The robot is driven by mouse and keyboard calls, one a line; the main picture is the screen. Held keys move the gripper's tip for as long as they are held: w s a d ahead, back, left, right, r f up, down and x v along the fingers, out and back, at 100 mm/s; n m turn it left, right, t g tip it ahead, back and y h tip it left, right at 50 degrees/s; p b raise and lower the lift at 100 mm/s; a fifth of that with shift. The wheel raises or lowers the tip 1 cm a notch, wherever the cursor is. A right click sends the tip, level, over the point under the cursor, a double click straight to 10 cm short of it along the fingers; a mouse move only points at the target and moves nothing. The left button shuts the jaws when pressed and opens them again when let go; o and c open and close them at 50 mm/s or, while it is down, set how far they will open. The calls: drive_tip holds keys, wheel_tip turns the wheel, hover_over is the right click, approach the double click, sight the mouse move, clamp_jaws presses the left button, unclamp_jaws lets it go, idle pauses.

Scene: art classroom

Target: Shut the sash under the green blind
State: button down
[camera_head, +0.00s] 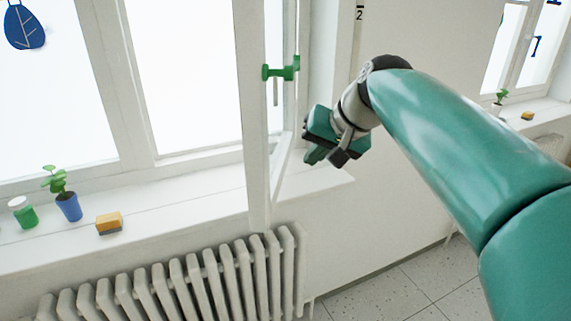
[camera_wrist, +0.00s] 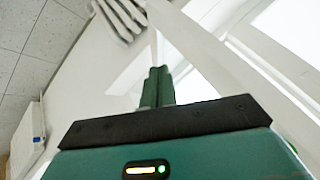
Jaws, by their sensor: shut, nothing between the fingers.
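A white window sash (camera_head: 252,130) stands swung open into the room, seen almost edge-on in the head view. Its green handle (camera_head: 281,72) sits on the upper part of the frame. My gripper (camera_head: 313,153) is to the right of the sash, lower than the handle, and appears apart from it. In the wrist view its two green fingers (camera_wrist: 158,86) are together and empty. A white frame member (camera_wrist: 225,55) runs diagonally beyond them; I cannot tell whether it is the sash. No green blind is in view.
The white sill (camera_head: 160,205) holds a green jar (camera_head: 23,213), a plant in a blue pot (camera_head: 68,206) and a yellow sponge (camera_head: 109,223). A white radiator (camera_head: 190,285) stands below. Another window (camera_head: 535,50) is at the right. Tiled floor (camera_head: 400,295) is open at the lower right.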

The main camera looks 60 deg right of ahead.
approach(267, 183)
wheel_tip(267, 183, down, 4)
drive_tip(key=d, duration=0.3)
drive_tip(key=shift+w+a, duration=1.15)
drive_tip(key=shift+w, duration=0.25)
